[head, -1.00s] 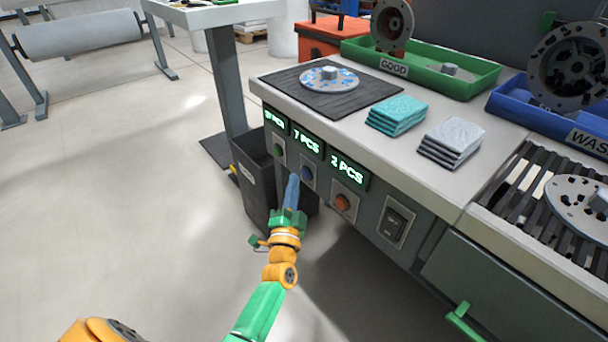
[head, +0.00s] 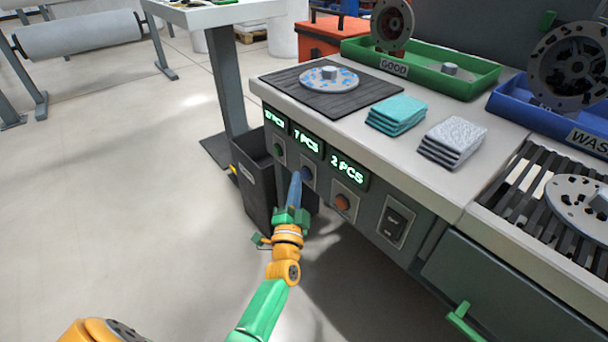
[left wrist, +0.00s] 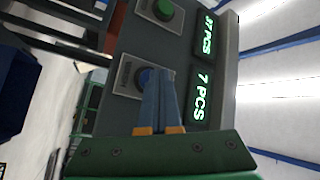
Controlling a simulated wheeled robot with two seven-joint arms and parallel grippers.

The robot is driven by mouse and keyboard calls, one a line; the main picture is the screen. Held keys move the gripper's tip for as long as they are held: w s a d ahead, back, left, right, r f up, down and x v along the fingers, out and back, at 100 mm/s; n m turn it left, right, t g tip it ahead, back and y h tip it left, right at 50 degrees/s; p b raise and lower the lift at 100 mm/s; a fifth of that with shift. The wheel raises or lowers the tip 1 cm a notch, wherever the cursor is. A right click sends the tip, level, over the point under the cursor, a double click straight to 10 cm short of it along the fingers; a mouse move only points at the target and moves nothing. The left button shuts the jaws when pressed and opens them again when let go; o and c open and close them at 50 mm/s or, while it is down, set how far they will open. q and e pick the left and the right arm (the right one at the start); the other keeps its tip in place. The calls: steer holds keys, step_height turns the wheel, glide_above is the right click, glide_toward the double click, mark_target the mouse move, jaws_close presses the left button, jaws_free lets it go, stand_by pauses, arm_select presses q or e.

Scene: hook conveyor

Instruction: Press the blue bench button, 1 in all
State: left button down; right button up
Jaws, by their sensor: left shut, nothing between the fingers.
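The blue button (head: 307,173) sits on a plate on the bench's front panel, under a lit display reading 7 PCS (head: 307,141). In the left wrist view the blue button (left wrist: 143,77) is partly hidden behind my fingertips. My left gripper (head: 296,174) is shut and empty, with its blue fingertips at the button's left edge in the head view. The fingertips overlap the button in the left wrist view (left wrist: 160,72). I cannot tell whether they touch it. My right gripper is not in view.
A green button (head: 278,151) is to the left and an orange button (head: 342,203) to the right, with a black switch (head: 396,222) beyond. A dark bin (head: 254,180) stands below the panel. Teal cloths (head: 397,115) lie on the bench top.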

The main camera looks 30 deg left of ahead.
arm_select(q)
steer(key=shift+w+d, duration=0.15)
steer(key=shift+w, duration=0.25)
stand_by(0.5)
steer(key=shift+s, duration=0.1)
steer(key=shift+s+a+p, duration=0.3)
steer(key=shift+s+p, duration=0.15)
steer(key=shift+s, duration=0.25)
